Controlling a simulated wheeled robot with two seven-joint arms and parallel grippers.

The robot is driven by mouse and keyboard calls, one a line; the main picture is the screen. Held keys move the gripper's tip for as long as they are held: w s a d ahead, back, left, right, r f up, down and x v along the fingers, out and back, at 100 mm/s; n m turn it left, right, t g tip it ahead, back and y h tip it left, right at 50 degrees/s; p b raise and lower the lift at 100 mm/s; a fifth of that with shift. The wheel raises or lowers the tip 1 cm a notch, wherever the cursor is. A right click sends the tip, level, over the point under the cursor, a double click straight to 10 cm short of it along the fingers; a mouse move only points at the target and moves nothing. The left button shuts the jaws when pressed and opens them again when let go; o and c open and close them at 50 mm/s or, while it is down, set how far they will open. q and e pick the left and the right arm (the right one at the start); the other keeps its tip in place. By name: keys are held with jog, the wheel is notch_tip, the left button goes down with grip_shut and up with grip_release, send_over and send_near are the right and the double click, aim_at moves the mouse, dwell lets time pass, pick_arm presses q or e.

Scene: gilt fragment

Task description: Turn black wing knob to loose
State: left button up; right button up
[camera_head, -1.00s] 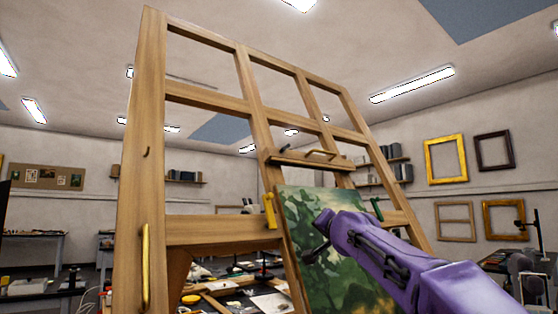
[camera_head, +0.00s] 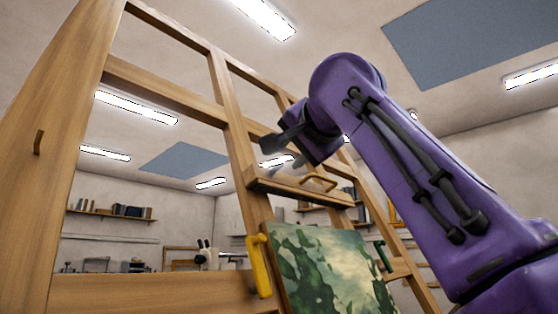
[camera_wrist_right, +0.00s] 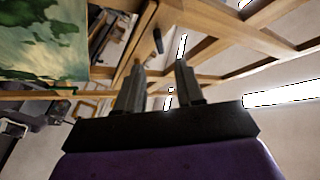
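The wooden easel (camera_head: 230,130) stands tilted in front of me with its upper ledge (camera_head: 300,193) at mid-height. My right gripper (camera_head: 278,143) is raised above and left of this ledge, close to the easel's middle upright. In the right wrist view its two dark fingers (camera_wrist_right: 160,86) are apart, with nothing between them. A small black piece (camera_wrist_right: 158,40), apparently the black wing knob, shows on the wood beyond the fingertips, apart from them. I cannot make out the knob in the head view, where my right gripper may cover it. My left gripper is not in view.
A green landscape painting (camera_head: 330,275) stands below the ledge, with a yellow handle (camera_head: 260,265) at its left and a green one (camera_head: 383,256) at its right. A wooden handle (camera_head: 318,182) sits on the ledge. Wall shelves (camera_head: 110,214) are far behind.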

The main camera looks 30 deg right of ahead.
aim_at(280, 166)
jog(key=w+p, duration=0.1)
jog(key=w, duration=0.1)
jog(key=w+p, duration=0.1)
jog(key=w, duration=0.1)
jog(key=w+d+p, duration=0.1)
jog(key=w, duration=0.2)
jog(key=shift+w+d+p, duration=0.1)
jog(key=shift+p, duration=0.25)
jog(key=shift+c, duration=0.3)
grip_shut()
